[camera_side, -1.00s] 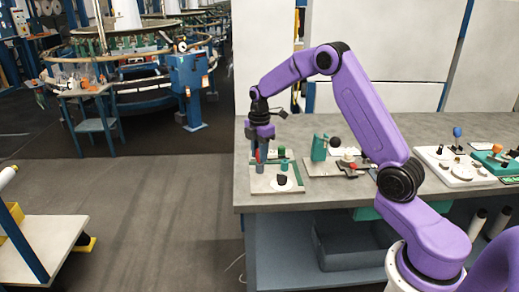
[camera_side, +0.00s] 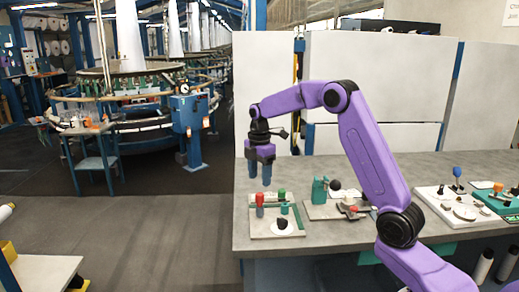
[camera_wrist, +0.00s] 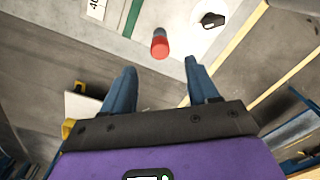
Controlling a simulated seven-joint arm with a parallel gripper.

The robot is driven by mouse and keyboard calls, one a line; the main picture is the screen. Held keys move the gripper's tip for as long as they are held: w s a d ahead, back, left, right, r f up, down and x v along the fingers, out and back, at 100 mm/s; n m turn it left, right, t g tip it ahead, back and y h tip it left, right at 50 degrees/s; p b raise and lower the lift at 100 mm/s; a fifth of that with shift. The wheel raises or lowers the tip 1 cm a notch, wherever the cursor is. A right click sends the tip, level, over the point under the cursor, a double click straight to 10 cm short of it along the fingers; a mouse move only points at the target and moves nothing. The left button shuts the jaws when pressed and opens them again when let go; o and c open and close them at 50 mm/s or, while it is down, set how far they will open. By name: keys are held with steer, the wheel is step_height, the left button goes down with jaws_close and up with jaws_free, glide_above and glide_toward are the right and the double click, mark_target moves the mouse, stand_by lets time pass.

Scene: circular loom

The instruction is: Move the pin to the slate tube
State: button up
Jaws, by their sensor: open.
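The pin, with a red top (camera_side: 260,198), stands upright at the left of a light board. The slate tube (camera_side: 260,212) is directly under the red part, and the pin appears seated in it. In the wrist view the red top (camera_wrist: 160,48) shows ahead of my fingertips, with the dark tube (camera_wrist: 158,32) partly hidden behind it. My gripper (camera_side: 260,182) is open and empty above the pin, apart from it. In the wrist view its two fingers (camera_wrist: 160,68) are spread with nothing between them.
The light board (camera_side: 262,232) also bears green upright pieces (camera_side: 284,209) and a black knob (camera_side: 282,224) on a white disc. A green block fixture (camera_side: 320,190) stands to the right. A white board (camera_side: 432,203) with knobs is farther right.

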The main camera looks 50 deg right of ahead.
step_height(320, 180, up, 9)
steer(key=shift+r, duration=0.2)
stand_by(0.5)
steer(key=s+a+f+m, duration=0.2)
steer(key=s+a+f, duration=0.1)
steer(key=s+a, duration=1.3)
steer(key=s+f, duration=0.3)
steer(key=s, duration=0.8)
steer(key=s+f+m, duration=0.1)
steer(key=s+f, duration=0.2)
steer(key=s, duration=0.8)
steer(key=shift+s+a+f+m, duration=0.15)
steer(key=shift+s+f+m, duration=0.15)
steer(key=shift+s+f, duration=0.05)
